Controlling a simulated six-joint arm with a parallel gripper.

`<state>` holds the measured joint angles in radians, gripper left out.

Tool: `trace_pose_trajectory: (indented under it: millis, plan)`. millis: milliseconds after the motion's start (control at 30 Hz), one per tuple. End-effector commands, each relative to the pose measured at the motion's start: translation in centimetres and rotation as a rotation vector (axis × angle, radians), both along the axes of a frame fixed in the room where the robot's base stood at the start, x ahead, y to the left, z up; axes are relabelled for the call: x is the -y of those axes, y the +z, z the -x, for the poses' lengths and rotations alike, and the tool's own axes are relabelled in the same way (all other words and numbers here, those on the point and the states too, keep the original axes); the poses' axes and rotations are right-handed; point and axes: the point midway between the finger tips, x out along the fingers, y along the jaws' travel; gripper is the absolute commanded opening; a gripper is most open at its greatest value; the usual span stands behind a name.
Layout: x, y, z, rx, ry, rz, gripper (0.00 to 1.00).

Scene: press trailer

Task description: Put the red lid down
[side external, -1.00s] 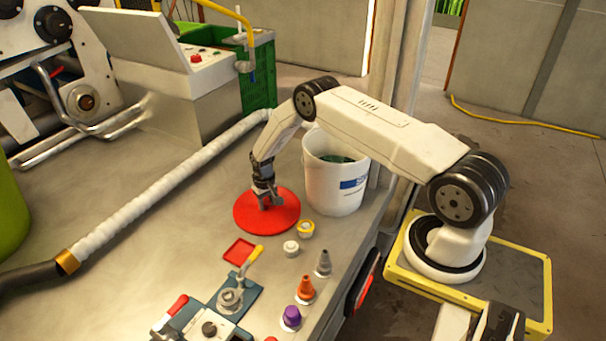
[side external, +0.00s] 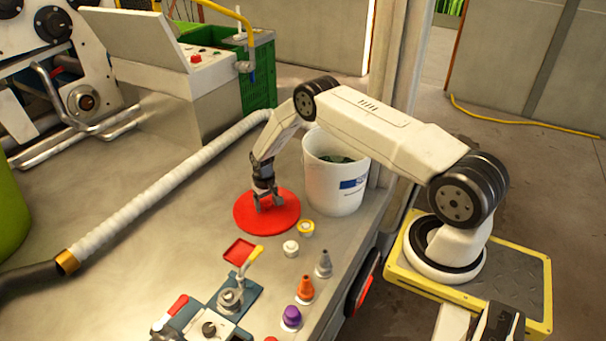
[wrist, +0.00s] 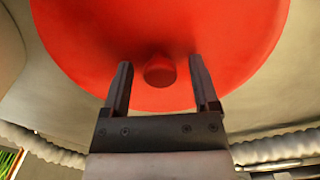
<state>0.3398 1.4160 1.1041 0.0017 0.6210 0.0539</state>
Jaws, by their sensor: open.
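The red lid (side external: 249,222) is a flat round disc lying on the metal table beside the white bucket. In the wrist view the lid (wrist: 90,60) fills the upper part, with its round red knob (wrist: 160,70) between my fingertips. My gripper (side external: 269,205) is over the lid, pointing down. In the wrist view my gripper (wrist: 160,88) is open, with a gap between each finger and the knob. Whether the fingertips touch the lid cannot be told.
The white bucket (side external: 333,188) stands open just right of the lid. Small caps and several nozzles, including an orange one (side external: 305,290), stand toward the front. A toggle clamp (side external: 232,297) is at the front. A white hose (side external: 170,185) runs along the left; table between is clear.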

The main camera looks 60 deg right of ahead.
Motion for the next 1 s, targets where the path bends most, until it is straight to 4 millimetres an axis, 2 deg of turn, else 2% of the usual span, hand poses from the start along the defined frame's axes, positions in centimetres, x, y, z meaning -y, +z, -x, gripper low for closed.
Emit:
trace_pose_trajectory:
  millis: [267, 800, 1000]
  plan:
    - [0.0, 2.1, -0.1, 0.001, 0.0, 0.0, 0.78]
    - [0.0, 9.2, 0.0, 0.002, 0.0, 0.001, 0.78]
    - [0.0, 11.2, 0.0, 0.001, 0.0, 0.0, 0.78]
